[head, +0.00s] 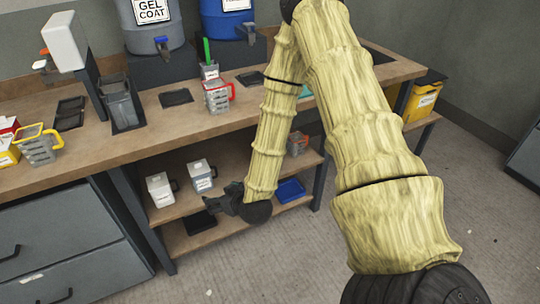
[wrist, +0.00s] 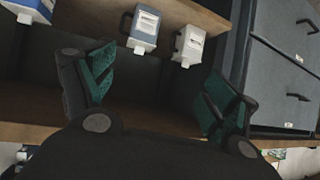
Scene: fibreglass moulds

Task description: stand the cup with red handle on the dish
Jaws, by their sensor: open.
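The cup with red handle (head: 216,97) is a grey cup with a red rim and handle, upright on the workbench. A flat black dish (head: 175,97) lies just left of it; other dark dishes (head: 250,78) (head: 70,105) lie on the bench, and I cannot tell which one is meant. My gripper (head: 218,203) is below bench height in front of the lower shelves, well away from the cup. In the wrist view my gripper (wrist: 160,85) is open with nothing between its green-padded fingers. The red-handled cup does not show in the wrist view.
A yellow-handled cup (head: 38,145) stands at the bench's left. Two labelled jugs (head: 160,190) (head: 201,176) stand on the shelf near my gripper; they also show in the wrist view (wrist: 145,28) (wrist: 188,45). A blue tray (head: 290,190) lies lower right. Drums (head: 150,25) stand behind.

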